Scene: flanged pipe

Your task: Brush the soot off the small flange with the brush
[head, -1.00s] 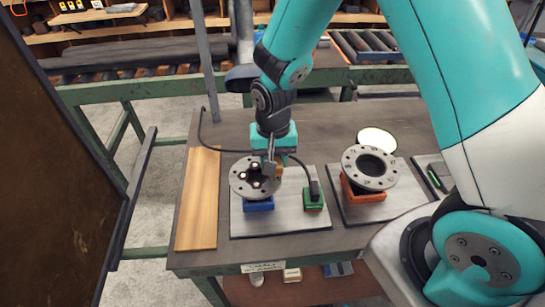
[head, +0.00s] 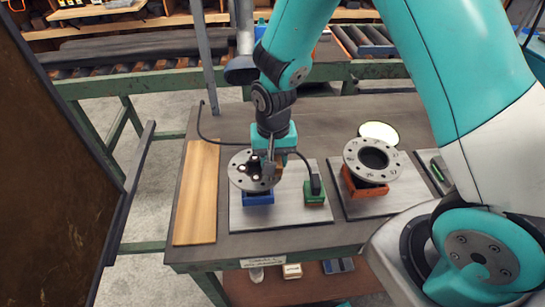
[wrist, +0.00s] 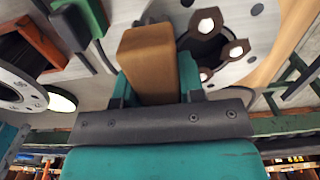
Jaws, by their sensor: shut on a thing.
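The small flange (head: 240,179), a grey ring with bolt holes, sits tilted on a blue block on the left plate. Its middle is dark with pale bolt heads; I cannot clearly tell soot from shadow there. In the wrist view the flange (wrist: 262,25) is at the upper right, with hexagonal bolt heads near its dark middle. My gripper (head: 270,163) is over the flange's right side. It is shut on a brown block, which I take to be the brush (wrist: 148,55). The brush's working end is hidden, so I cannot tell whether it touches the flange.
A green block (head: 314,194) with a black upright piece stands right of the flange, with a cable near it. A second flange (head: 350,155) sits on an orange block on another plate, a pale disc (head: 379,132) behind it. A wooden board (head: 197,195) lies left.

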